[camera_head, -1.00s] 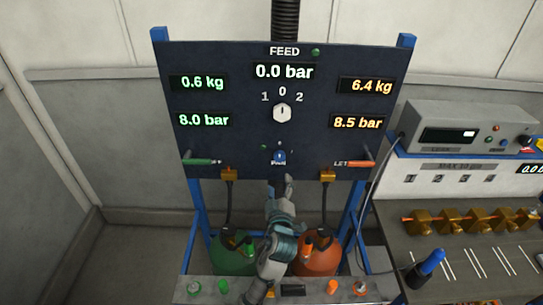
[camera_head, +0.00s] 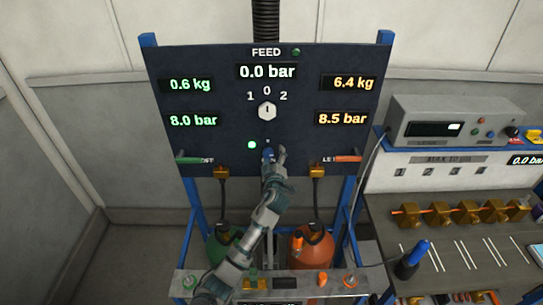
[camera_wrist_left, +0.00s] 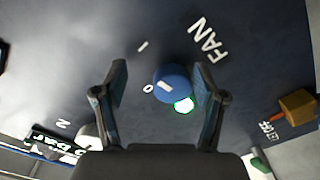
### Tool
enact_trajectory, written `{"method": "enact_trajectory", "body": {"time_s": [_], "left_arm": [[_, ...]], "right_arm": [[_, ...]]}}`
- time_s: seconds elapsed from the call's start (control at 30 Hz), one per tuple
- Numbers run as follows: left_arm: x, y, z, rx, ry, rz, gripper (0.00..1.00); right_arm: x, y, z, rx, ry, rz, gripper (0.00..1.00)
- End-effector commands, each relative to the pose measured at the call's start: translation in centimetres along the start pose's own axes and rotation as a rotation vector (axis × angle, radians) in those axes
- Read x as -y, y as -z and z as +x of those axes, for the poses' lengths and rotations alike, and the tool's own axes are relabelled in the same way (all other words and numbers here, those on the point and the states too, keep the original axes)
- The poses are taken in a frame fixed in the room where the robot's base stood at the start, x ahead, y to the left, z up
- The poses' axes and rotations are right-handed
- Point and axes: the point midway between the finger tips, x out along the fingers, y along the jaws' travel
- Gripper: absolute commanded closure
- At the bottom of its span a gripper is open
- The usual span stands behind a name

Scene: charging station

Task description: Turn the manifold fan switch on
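The fan switch is a round blue knob (camera_wrist_left: 172,82) with a short white mark on its left part, nearer the 0 than the 1 in the wrist view. The word FAN (camera_wrist_left: 208,42) is printed beside it. A green lamp (camera_wrist_left: 184,105) next to the knob is brightly lit; it also shows in the head view (camera_head: 252,145). My left gripper (camera_wrist_left: 162,85) is open, its two fingers on either side of the knob with gaps. In the head view my left gripper (camera_head: 274,155) covers most of the knob. My right gripper is out of view.
The dark panel (camera_head: 215,140) carries displays, a white selector knob (camera_head: 267,111), a green handle (camera_head: 193,160) and an orange handle (camera_head: 348,158). Green (camera_head: 222,252) and orange (camera_head: 312,250) tanks stand below. A bench with an instrument (camera_head: 455,122) is on the right.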

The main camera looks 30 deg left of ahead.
Motion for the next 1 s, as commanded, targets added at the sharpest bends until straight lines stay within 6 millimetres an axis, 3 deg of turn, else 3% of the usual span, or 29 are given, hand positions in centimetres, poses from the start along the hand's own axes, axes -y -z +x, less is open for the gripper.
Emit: {"method": "enact_trajectory", "body": {"time_s": [0.03, 0.3, 1.0], "left_arm": [[0.1, 0.3, 0.1, 0.0, -0.009, -0.003, 0.29], [1.2, 1.6, 1.0, -0.003, -0.015, -0.019, 0.93], [0.9, 0.2, 0.5, 0.008, -0.003, -0.008, 0.93]], "right_arm": [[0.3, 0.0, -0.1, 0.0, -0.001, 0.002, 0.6], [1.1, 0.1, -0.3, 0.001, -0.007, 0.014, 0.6], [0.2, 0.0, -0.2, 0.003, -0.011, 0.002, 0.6]]}}
